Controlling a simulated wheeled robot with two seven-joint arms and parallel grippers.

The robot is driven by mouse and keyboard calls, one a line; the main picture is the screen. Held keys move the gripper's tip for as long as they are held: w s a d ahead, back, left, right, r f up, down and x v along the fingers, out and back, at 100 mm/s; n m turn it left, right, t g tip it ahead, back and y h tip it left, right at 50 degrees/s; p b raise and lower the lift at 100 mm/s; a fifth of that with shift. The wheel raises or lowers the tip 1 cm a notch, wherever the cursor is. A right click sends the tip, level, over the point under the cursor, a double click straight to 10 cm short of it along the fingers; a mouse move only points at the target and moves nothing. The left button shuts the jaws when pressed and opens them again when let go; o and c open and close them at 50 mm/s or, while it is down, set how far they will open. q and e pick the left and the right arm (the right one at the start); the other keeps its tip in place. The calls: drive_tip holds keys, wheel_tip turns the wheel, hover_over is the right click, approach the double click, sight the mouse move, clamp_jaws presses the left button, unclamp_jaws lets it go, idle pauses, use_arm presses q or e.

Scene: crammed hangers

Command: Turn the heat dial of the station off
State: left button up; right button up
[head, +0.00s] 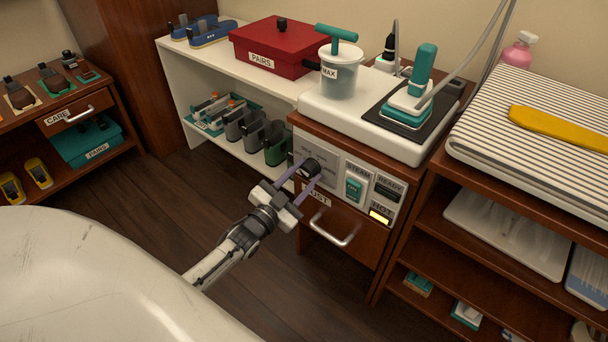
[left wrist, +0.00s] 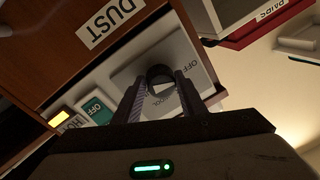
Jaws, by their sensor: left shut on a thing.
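The station's control panel (head: 342,190) is on the front of the wooden cabinet, with a black round heat dial (head: 309,168) at its left end. My left gripper (head: 311,175) is at the panel with its two fingers on either side of the dial, shut on it. The left wrist view also shows the dial (left wrist: 160,75) between the fingers, with "OFF" and "COOL" lettering on the plate around it. A teal "OFF" switch (head: 354,188) sits to the right. The yellow "HOT" lamp (head: 380,216) is lit. My right gripper is not in view.
The "DUST" drawer (head: 340,247) with a metal handle (head: 333,231) is just below the panel. A teal-handled iron (head: 412,96) stands on a black mat on the station top, its cord rising. A striped board (head: 530,150) is at right. Open floor lies left of the cabinet.

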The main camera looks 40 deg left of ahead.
use_arm(q)
drive_tip(key=o, duration=1.1)
drive_tip(key=shift+c, duration=0.2)
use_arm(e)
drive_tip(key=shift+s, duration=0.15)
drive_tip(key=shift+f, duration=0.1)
use_arm(q)
drive_tip(key=shift+s, duration=0.1)
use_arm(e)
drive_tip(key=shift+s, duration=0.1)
use_arm(q)
drive_tip(key=shift+s, duration=0.35)
drive_tip(key=s+p, duration=0.2)
drive_tip(key=s, duration=0.7)
drive_tip(key=shift+s+f, duration=0.2)
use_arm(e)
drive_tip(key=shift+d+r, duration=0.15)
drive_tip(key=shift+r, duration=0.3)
